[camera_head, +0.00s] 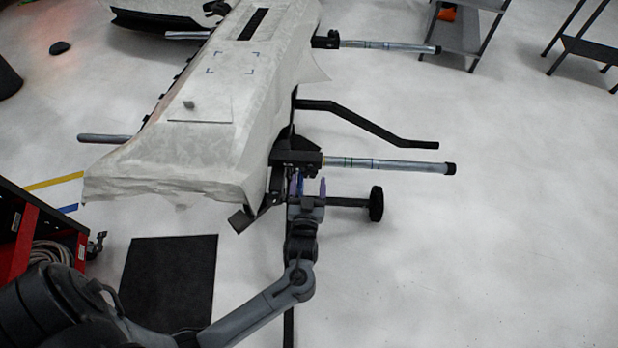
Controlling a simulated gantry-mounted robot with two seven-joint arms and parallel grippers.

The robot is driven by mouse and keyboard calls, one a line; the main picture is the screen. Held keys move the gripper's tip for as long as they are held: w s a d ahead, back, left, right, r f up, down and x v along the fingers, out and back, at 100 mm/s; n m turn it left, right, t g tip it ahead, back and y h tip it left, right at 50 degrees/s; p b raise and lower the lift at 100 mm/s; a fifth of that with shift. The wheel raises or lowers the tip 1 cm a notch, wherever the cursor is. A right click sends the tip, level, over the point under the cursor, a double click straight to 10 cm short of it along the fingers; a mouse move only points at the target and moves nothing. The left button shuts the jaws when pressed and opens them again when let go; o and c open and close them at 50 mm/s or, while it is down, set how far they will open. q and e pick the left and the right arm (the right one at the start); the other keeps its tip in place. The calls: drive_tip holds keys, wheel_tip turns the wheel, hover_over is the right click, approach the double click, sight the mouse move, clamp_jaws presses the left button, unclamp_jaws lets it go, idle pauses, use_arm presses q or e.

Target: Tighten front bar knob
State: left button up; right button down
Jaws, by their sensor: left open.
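The front bar (390,166) is a grey tube with a black end cap. It sticks out to the right from a black clamp block (297,158) at the near end of the wrapped part (190,140). My left gripper (310,184) is just below this block, its two bluish-purple fingers apart and pointing up at it. I cannot make out the knob; it may be hidden by the block or the fingers. I cannot tell whether the fingers touch anything. My right gripper is not in view.
A black wheel (376,203) on a dark leg is close right of my gripper. A bent black handle (370,122) and a second grey bar (390,46) stick out farther back. A black mat (168,280) and red cart (40,230) are at left.

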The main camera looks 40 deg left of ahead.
sight(309, 175)
use_arm(q)
drive_tip(key=shift+b+x, duration=0.35)
drive_tip(key=shift+x, duration=1.15)
drive_tip(key=shift+c, duration=0.3)
